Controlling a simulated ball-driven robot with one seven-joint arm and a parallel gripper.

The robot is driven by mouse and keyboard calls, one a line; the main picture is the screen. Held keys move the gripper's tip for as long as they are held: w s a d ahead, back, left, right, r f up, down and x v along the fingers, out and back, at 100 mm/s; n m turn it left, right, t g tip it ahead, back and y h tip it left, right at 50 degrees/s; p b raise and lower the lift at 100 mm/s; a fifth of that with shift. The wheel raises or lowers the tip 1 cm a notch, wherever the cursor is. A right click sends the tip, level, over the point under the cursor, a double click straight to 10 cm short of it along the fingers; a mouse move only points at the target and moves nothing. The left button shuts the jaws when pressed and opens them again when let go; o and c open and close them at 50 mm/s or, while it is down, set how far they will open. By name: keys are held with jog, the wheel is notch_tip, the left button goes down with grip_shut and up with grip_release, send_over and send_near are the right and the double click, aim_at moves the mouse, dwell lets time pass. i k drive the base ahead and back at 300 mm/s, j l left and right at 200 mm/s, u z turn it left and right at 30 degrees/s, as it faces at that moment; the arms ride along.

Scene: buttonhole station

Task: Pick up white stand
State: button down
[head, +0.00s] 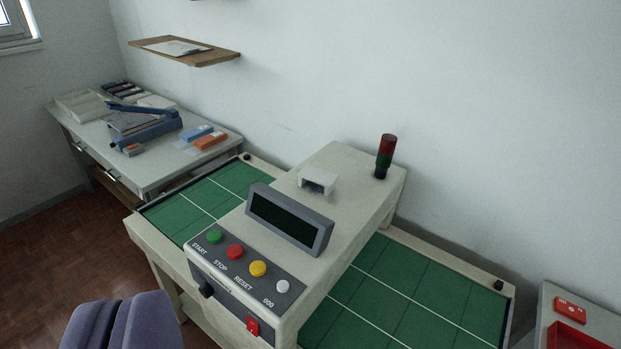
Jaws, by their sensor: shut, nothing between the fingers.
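A small white stand (318,180), open at its front, sits on top of the pale machine (345,170), behind the dark display. My gripper (118,312) shows at the bottom left as two purple-grey fingers side by side. It is shut and empty. It is in front of the machine and well apart from the stand, which is farther up and to the right in the picture.
The machine carries a tilted display (290,220), several coloured buttons and a red-green signal light (384,156) right of the stand. It bridges a green gridded table (415,290). A side table (160,177) holds a blue tool. A wooden shelf (215,58) hangs above.

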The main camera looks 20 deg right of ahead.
aim_at(324, 177)
jog(key=i+j+z, duration=0.45)
jog(key=i+j, duration=0.4)
jog(key=i, duration=0.3)
jog(key=i+j+z, duration=0.5)
jog(key=i+j, duration=0.55)
jog(key=j, duration=0.15)
